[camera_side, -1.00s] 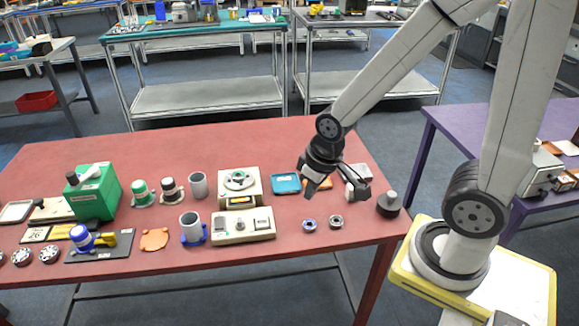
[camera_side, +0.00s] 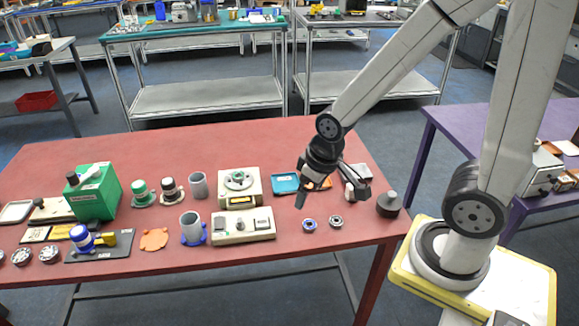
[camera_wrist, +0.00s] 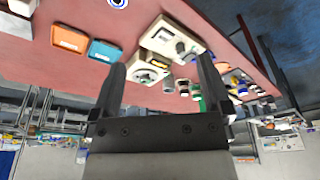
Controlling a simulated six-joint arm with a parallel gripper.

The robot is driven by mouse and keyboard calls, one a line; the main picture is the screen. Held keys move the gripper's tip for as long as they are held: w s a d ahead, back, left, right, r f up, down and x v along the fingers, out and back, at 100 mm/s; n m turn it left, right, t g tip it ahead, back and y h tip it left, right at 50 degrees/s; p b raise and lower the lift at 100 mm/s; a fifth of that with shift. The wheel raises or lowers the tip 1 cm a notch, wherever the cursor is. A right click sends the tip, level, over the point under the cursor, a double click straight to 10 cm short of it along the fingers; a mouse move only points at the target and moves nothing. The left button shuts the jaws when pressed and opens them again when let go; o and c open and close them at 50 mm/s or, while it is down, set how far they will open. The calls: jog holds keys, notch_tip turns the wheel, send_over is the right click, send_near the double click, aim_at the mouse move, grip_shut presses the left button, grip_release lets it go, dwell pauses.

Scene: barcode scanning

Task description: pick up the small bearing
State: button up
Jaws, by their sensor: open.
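Two small ring-shaped bearings lie on the red table near its front edge: one with a blue ring (camera_side: 309,225) and a greyer one (camera_side: 336,221) just right of it. I cannot tell surely which is the smaller. The blue-ringed bearing also seems to show, cut off, at the top edge of the wrist view (camera_wrist: 119,2). My gripper (camera_side: 328,197) is open and empty above the table, behind and above the bearings. Its two spread fingers (camera_wrist: 160,66) show in the wrist view with nothing held between them.
A teal tray (camera_side: 284,184) and an orange tray (camera_wrist: 70,39) lie behind the gripper. A beige device (camera_side: 243,226) stands left of the bearings, and a dark weight-like object (camera_side: 389,205) to their right. The table (camera_side: 290,260) is bare in front of the bearings.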

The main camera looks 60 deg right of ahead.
jog(key=n+t+y, duration=0.2)
jog(key=n, duration=0.3)
send_near(239, 175)
jog(key=shift+w+d+f, duration=0.1)
jog(key=shift+w+f, duration=0.25)
jog(key=shift+w, duration=0.15)
jog(key=shift+g, duration=0.3)
jog(key=shift+x, duration=1.3)
jog(key=shift+f, duration=0.1)
jog(key=shift+x, duration=2.5)
